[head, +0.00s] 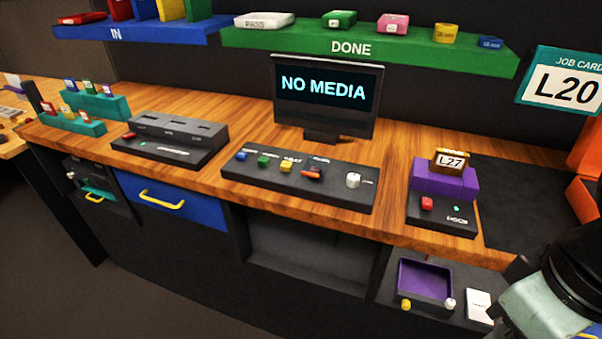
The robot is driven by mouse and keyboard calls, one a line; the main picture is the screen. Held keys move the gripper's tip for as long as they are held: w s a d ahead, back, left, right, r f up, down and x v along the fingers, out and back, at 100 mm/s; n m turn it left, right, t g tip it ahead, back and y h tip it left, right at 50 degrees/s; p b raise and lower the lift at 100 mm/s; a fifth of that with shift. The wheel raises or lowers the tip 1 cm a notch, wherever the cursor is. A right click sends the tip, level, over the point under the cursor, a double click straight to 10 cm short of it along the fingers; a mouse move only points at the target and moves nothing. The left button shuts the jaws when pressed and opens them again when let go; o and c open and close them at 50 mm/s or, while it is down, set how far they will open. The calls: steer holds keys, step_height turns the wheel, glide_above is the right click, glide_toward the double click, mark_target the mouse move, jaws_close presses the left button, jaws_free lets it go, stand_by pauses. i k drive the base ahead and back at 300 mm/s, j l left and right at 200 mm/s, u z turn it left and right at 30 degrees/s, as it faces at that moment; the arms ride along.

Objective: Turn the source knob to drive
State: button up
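A black control panel (232,188) lies on the wooden bench in front of the monitor. It carries blue, green and yellow buttons, then an orange-and-black knob (312,173) and a rounded white control (353,180) at the right end. The orange-and-black one looks like a turning selector; its label is too small to read, so I cannot tell its setting. The monitor (327,92) reads "NO MEDIA". My gripper's fingers are not visible; only a dark and pale-green part of my arm shows at the lower right, well away from the panel.
A purple dock (427,180) holding an "L27" cartridge (450,161) stands right of the panel. A black slotted unit (170,145) stands left. Blue "IN" and green "DONE" (280,42) shelves hang above. A purple tray (425,283) sits below the bench. The panel's front is clear.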

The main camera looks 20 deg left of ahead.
mark_target(352, 181)
steer(key=i+j+z, duration=0.25)
steer(key=j, duration=0.5)
steer(key=j+z, duration=0.3)
steer(key=j, duration=0.4)
steer(key=k, duration=0.05)
